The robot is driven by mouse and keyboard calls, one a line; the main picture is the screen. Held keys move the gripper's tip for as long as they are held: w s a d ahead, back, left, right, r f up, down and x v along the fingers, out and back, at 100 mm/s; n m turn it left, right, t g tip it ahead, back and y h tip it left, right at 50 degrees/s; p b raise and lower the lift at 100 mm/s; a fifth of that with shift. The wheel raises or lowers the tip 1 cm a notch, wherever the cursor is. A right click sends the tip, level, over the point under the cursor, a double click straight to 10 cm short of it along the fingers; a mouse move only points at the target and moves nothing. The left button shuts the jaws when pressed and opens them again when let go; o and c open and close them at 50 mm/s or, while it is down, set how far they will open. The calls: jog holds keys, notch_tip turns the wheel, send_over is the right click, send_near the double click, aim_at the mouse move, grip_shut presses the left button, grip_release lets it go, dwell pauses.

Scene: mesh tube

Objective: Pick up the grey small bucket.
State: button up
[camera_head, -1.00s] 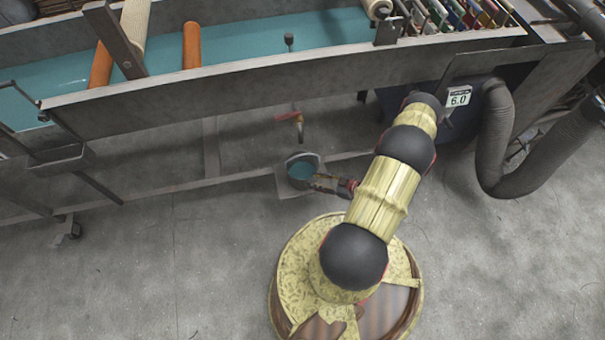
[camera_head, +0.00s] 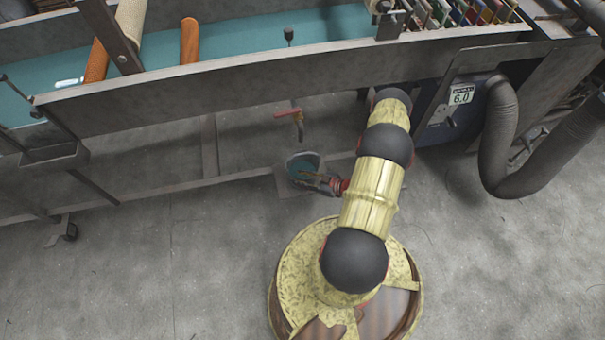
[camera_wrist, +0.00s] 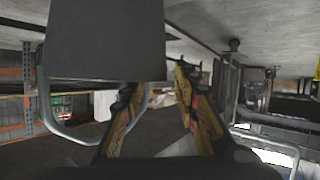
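The small grey bucket (camera_head: 302,161) stands on the floor in the head view, below a red-handled tap, with teal showing inside it. My gripper (camera_head: 306,178) is at the bucket's front right side, its fingers overlapping the bucket's mouth and rim. From here I cannot tell whether they touch it. In the wrist view my gripper (camera_wrist: 158,88) has its two yellow-and-black fingers apart, with a gap between them. A large grey shape fills the upper left there, with a curved pale bar beside it; I cannot tell whether this is the bucket.
The red-handled tap (camera_head: 290,114) hangs close above the bucket. A long grey trough (camera_head: 240,92) with teal inside runs behind, its lower rail (camera_head: 180,187) just beyond the bucket. A thick grey hose (camera_head: 497,150) is at right. Floor at left front is clear.

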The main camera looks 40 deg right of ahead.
jog(key=shift+c, duration=0.4)
grip_shut()
jog(key=shift+d, duration=0.1)
dwell(0.8)
